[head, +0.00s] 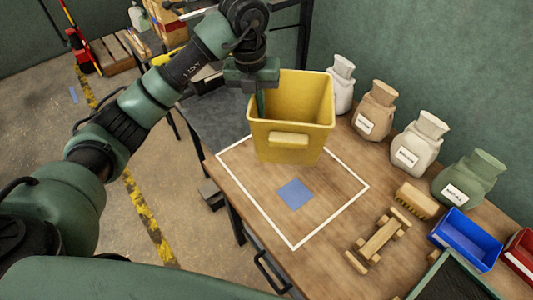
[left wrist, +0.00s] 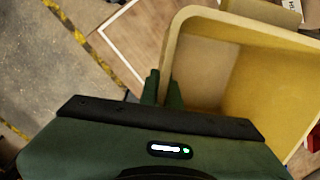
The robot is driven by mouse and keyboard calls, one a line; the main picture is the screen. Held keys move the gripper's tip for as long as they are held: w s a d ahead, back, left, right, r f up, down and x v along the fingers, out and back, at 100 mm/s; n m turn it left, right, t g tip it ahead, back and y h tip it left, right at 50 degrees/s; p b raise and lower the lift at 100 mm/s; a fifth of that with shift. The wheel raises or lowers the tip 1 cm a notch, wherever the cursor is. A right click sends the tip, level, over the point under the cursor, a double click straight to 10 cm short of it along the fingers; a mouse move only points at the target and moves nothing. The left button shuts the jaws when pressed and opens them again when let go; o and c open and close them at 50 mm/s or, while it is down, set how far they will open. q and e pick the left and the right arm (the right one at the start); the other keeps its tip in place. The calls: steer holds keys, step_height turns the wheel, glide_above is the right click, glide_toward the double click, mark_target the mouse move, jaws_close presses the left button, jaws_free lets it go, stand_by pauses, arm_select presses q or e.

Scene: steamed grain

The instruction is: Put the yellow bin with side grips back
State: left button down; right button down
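The yellow bin (head: 290,142) is upright and looks empty, with a side grip on its near face. It covers the far corner of a white outlined square on the wooden bench; I cannot tell whether its base touches the bench. My left gripper (head: 262,100) is at its left rim, pointing down. In the left wrist view the fingers (left wrist: 163,90) are close together on either side of the wall of the bin (left wrist: 235,75), shut on it. My right gripper is in neither view.
A blue patch (head: 295,193) lies bare inside the white outline (head: 330,220). Several labelled sacks (head: 415,142) line the wall behind. A wooden block (head: 414,200), a wooden toy-like piece (head: 378,240), a blue bin (head: 465,239) and a red bin (head: 522,252) stand right.

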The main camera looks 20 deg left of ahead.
arm_select(q)
step_height(320, 180, down, 15)
steer(key=p, duration=0.3)
steer(key=c, duration=1.6)
jaws_free()
steer(key=shift+c, duration=0.2)
step_height(320, 180, up, 12)
steer(key=b, duration=0.3)
steer(key=shift+s+a, duration=0.35)
steer(key=shift+a, duration=0.05)
steer(key=shift+f, duration=0.1)
